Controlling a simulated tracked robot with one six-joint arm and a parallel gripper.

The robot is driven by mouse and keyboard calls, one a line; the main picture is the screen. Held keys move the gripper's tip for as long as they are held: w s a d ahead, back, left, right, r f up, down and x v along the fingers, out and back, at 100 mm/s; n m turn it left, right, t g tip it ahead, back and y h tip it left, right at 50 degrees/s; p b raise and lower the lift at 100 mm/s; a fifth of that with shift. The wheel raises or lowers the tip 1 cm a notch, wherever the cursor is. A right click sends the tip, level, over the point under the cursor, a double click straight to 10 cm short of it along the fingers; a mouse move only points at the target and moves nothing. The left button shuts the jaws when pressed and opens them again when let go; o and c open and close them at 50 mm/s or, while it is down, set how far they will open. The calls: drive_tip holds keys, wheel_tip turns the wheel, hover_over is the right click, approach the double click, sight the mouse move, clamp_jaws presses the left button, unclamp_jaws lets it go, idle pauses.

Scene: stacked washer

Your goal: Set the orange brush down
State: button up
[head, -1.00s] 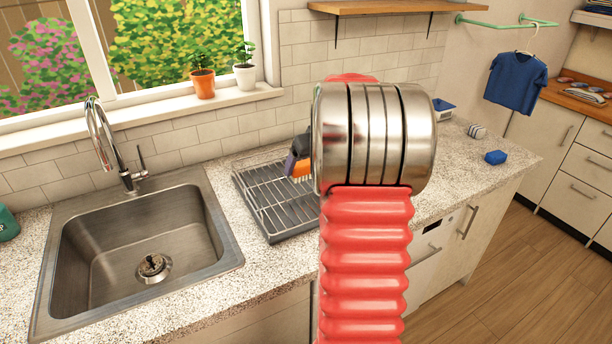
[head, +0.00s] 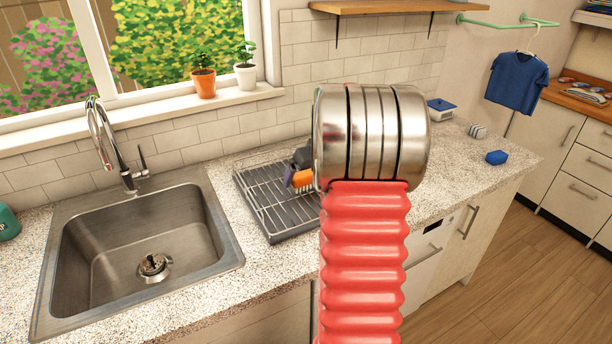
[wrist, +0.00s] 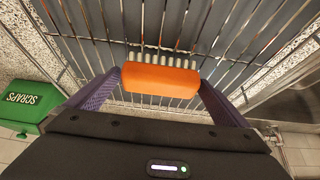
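The orange brush (wrist: 161,80), with a row of pale bristles, is between the two purple fingers of my gripper (wrist: 161,79) in the wrist view. The fingertips meet its two ends, so my gripper looks shut on it. In the head view the brush (head: 302,178) is at the right part of the dish rack (head: 262,201), low over its wires. I cannot tell whether it touches the wires. My own arm hides part of the gripper and the rack's right side in the head view.
The sink (head: 135,245) with its faucet (head: 108,145) is left of the rack. A green scraps bin (wrist: 25,105) shows at the left in the wrist view. Potted plants (head: 203,83) stand on the sill.

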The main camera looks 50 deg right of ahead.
drive_tip(key=shift+r, duration=0.15)
drive_tip(key=v, duration=1.2)
idle(0.7)
drive_tip(key=s+a+r+n+y, duration=0.1)
drive_tip(key=a+r, duration=0.1)
drive_tip(key=a, duration=1.1)
drive_tip(key=s+a+r+n, duration=0.1)
drive_tip(key=a, duration=1.1)
drive_tip(key=s+a+f+n, duration=0.1)
drive_tip(key=s+a+f, duration=0.3)
drive_tip(key=s+a, duration=0.9)
drive_tip(key=a, duration=0.4)
drive_tip(key=shift+s+n+y, duration=0.3)
drive_tip(key=shift+s+y, duration=0.05)
drive_tip(key=shift+y, duration=0.05)
drive_tip(key=shift+f, duration=0.1)
